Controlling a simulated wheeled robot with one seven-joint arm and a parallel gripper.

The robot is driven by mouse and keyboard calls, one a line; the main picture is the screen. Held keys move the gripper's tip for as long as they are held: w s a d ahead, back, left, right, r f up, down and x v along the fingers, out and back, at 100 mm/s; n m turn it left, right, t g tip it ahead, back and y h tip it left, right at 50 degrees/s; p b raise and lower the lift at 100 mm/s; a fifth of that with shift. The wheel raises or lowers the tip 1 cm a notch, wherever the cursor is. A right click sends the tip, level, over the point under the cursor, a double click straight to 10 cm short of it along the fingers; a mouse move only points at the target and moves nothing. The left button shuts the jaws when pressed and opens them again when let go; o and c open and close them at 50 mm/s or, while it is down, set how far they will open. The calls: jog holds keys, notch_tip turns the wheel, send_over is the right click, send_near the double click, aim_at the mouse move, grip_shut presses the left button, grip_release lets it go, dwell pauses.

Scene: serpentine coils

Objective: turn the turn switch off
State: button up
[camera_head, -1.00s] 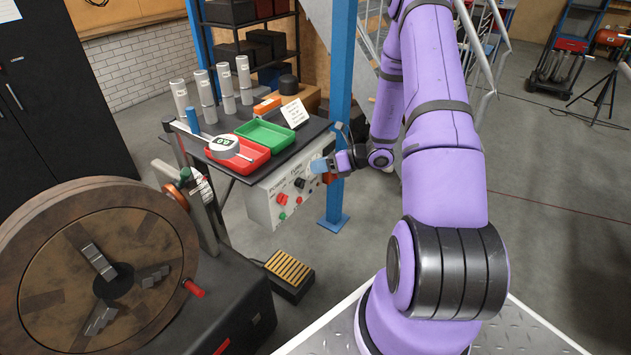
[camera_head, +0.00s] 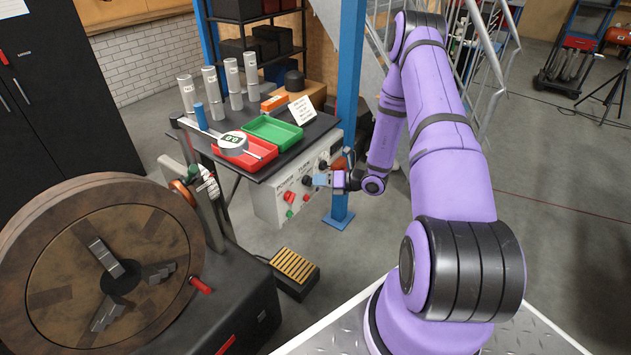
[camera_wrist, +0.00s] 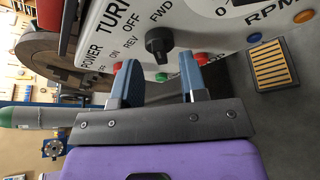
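The turn switch is a black knob (camera_head: 306,181) on the front of a white control panel (camera_head: 268,208). In the wrist view the knob (camera_wrist: 158,38) sits under the word TURN, near the REV and FWD labels. I cannot tell for certain which label it points to. My gripper (camera_head: 321,180) is just in front of the panel, right of the knob in the head view. In the wrist view my gripper (camera_wrist: 159,70) is open and empty, its two blue-grey fingers apart. The knob shows beyond the fingertips, between their lines, with no clear contact.
A red power knob (camera_head: 290,197) and small red and green buttons are close by. Above the panel, a table carries a red tray (camera_head: 246,160), a green tray (camera_head: 272,132) and several cylinders. A blue post (camera_head: 347,90) stands close behind my gripper. A foot pedal (camera_head: 293,268) lies on the floor.

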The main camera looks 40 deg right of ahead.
aim_at(308, 181)
jog(key=shift+x, duration=1.25)
jog(key=shift+c, duration=0.4)
grip_shut()
